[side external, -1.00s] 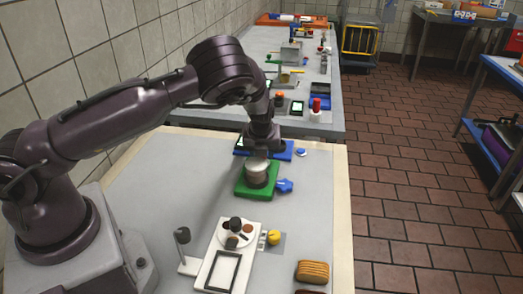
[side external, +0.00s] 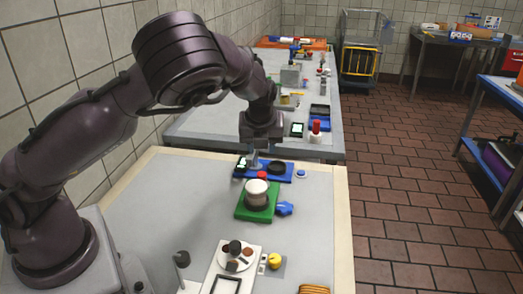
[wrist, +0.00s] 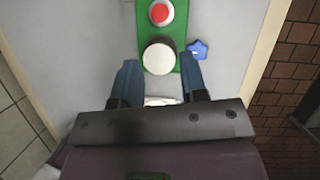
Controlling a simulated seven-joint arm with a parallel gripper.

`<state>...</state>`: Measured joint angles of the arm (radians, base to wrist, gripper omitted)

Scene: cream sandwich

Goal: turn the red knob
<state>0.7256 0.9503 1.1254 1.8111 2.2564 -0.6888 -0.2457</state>
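The red knob (side external: 262,175) is a round red cap at the far end of a green board (side external: 243,212). It also shows at the top of the wrist view (wrist: 159,12), on a pale base. A white-topped cylinder (side external: 257,187) stands upright on the board, just nearer than the knob. A blue star-shaped knob (side external: 284,208) sticks out at the board's right side. My gripper (wrist: 160,80) is above the board, its two blue fingers apart with nothing held. In the wrist view the knob lies beyond the fingertips.
A blue board (side external: 283,178) with a dark round part and a small screen (side external: 241,165) lies behind the green board. A white tray (side external: 222,262) with small discs and an upright post (side external: 182,259) stand in front. Bare table lies left of the green board.

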